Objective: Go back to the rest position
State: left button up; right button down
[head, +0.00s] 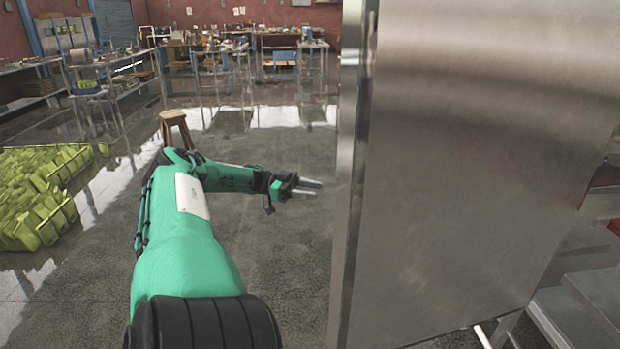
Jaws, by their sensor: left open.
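My left gripper (308,188) is at the end of my green left arm, in the middle of the head view. Its two grey fingers point right and are apart, with nothing between them. It hangs over the floor, to the left of a tall metal panel (470,150); the exact gap to the panel is hard to judge. My right gripper is not in the head view.
The large steel panel fills the right half and hides what is behind it. A wooden stool (176,130) stands beyond my left arm. A yellow-green pile (40,195) lies at the left. Cluttered workbenches line the back. The grey floor (270,250) near the arm is clear.

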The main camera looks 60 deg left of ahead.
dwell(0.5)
